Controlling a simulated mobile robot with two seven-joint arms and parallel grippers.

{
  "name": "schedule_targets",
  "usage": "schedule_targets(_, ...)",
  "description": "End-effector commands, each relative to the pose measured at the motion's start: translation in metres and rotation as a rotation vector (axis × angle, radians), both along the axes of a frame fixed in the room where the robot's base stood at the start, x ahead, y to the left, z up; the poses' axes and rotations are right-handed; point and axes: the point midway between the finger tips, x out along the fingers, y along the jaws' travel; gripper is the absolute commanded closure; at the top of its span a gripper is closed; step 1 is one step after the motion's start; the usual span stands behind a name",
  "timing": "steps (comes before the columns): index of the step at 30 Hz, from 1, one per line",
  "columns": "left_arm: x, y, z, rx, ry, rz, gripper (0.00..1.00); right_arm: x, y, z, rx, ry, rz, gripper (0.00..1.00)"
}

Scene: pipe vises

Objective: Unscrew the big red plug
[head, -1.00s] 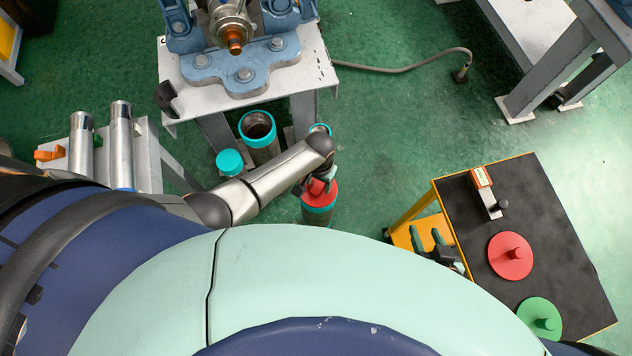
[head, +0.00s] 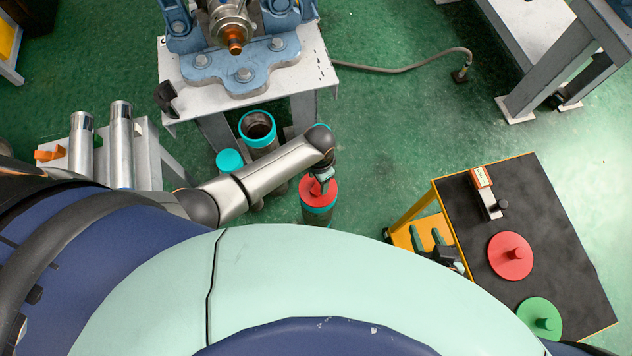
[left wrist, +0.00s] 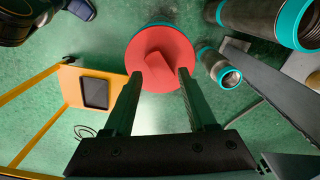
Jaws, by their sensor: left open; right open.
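The big red plug (head: 316,191) is a round red disc with a raised block-shaped grip, seated on top of an upright pipe with a teal band (head: 318,216). In the left wrist view the plug (left wrist: 160,45) is just ahead of my left gripper (left wrist: 161,73). Its fingers are open and spread either side of the plug's raised grip, with a gap on each side. In the head view my left gripper (head: 323,182) is over the plug and partly covers it. My right gripper (head: 430,238) is open and empty at the near left edge of the black-topped table.
The black-topped table (head: 560,230) at right holds a red disc (head: 510,256), a green disc (head: 540,318) and a small red-and-white device (head: 486,190). Teal-rimmed pipes (head: 257,128) stand left of the plug, near the blue vise (head: 240,68). Green floor is free between plug and table.

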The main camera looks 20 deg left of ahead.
Motion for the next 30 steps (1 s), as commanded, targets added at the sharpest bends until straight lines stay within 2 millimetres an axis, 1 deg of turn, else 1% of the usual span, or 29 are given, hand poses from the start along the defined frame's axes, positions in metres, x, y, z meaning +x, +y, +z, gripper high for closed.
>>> schedule_targets(1, 0.0008, 0.0009, 0.0002, 0.002, -0.002, -0.078, 0.43, 0.0, 0.0, 0.0, 0.0, 0.0, 0.0, 0.5)
schedule_targets(9, 0.001, 0.001, 0.0003, 0.002, -0.001, -0.509, 0.43, 0.0, 0.0, 0.0, 0.0, 0.0, 0.0, 0.5)
schedule_targets(13, 0.0007, 0.0004, 0.0002, 0.0, -0.002, -0.671, 0.43, 0.0, 0.0, 0.0, 0.0, 0.0, 0.0, 0.5)
schedule_targets(20, 0.0008, 0.0002, 0.0004, 0.0, -0.001, -0.804, 0.43, 0.0, 0.0, 0.0, 0.0, 0.0, 0.0, 0.5)
schedule_targets(30, 0.0011, 0.0006, 0.0, 0.002, 0.0, -1.33, 0.43, 0.0, 0.0, -0.0007, 0.0, 0.0, 0.0, 0.5)
